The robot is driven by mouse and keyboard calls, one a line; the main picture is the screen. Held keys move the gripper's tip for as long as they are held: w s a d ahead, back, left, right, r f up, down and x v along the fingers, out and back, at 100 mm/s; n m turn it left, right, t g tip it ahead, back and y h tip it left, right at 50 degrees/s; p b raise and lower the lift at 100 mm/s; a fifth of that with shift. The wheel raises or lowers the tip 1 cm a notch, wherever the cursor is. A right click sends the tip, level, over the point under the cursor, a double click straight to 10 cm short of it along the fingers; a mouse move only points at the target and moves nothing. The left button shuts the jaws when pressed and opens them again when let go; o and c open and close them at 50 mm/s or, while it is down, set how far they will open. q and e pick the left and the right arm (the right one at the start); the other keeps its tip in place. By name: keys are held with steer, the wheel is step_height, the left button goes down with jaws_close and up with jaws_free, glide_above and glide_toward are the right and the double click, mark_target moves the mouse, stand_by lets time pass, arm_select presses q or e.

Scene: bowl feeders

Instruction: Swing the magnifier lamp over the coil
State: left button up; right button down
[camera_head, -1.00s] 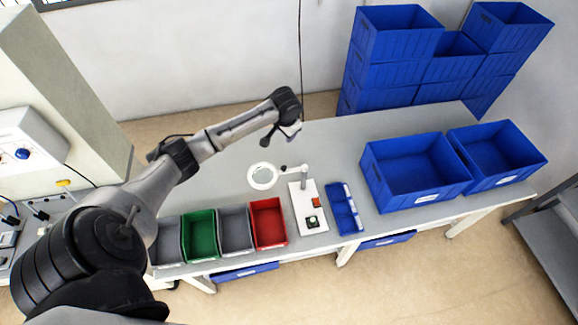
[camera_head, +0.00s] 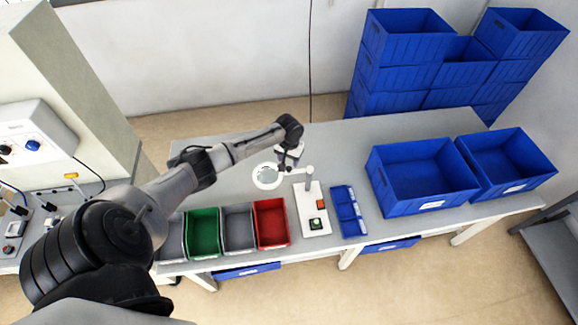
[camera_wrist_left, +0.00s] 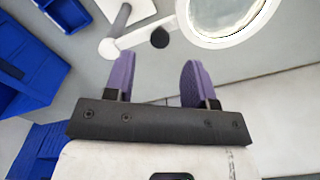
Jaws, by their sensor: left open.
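The magnifier lamp's white ring head (camera_head: 267,176) hangs over the grey bench, left of its post (camera_head: 309,180) on a white base (camera_head: 313,222). In the left wrist view the ring (camera_wrist_left: 232,42) is at the upper right, with its white arm (camera_wrist_left: 146,36) and a black knob (camera_wrist_left: 160,38) ahead of the fingers. My left gripper (camera_head: 288,160) is open and empty by the lamp's arm; the wrist view shows its purple fingers (camera_wrist_left: 158,72) apart, with the knob ahead of the gap. I cannot make out the coil. My right gripper is not in view.
Grey, green and red bins (camera_head: 271,223) line the bench's front left of the base. A small blue tray (camera_head: 348,212) is right of it, then large blue crates (camera_head: 420,172). Stacked blue crates (camera_head: 400,75) stand behind. The bench's back middle (camera_head: 340,145) is clear.

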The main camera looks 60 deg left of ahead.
mark_target(289, 168)
arm_select(q)
steer(key=shift+f, duration=2.4)
steer(key=shift+c, duration=0.3)
jaws_close()
